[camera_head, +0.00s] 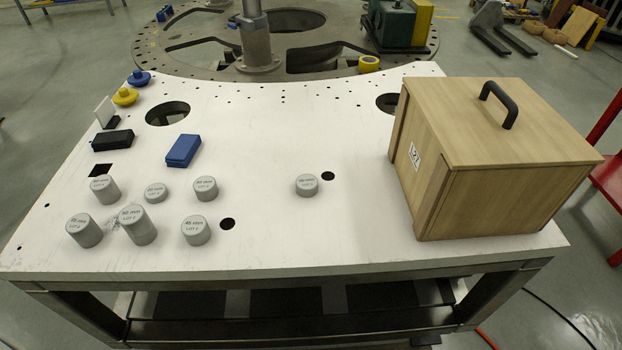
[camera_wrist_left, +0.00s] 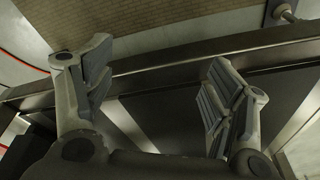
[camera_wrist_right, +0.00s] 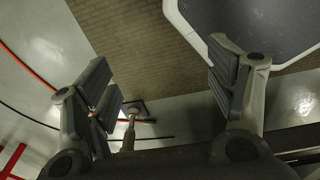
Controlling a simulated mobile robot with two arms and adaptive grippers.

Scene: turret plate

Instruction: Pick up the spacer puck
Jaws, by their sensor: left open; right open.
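Several grey cylindrical pucks with printed labels stand upright on the white plate (camera_head: 300,120) in the head view. One short puck (camera_head: 307,185) stands alone near the middle, beside a small hole. The others form a group at the left: a tall puck (camera_head: 138,226), a front left puck (camera_head: 84,231), a front right puck (camera_head: 196,231), a back left puck (camera_head: 104,190), a low puck (camera_head: 155,193) and a back right puck (camera_head: 205,189). I cannot tell which is meant. My left gripper (camera_wrist_left: 155,95) and right gripper (camera_wrist_right: 172,95) are open and empty, away from the pucks.
A wooden box (camera_head: 490,155) with a black handle covers the plate's right side. A blue block (camera_head: 183,151), a black block (camera_head: 113,140) and yellow and blue knobs (camera_head: 125,97) lie at the left. The plate has several holes. Its middle front is clear.

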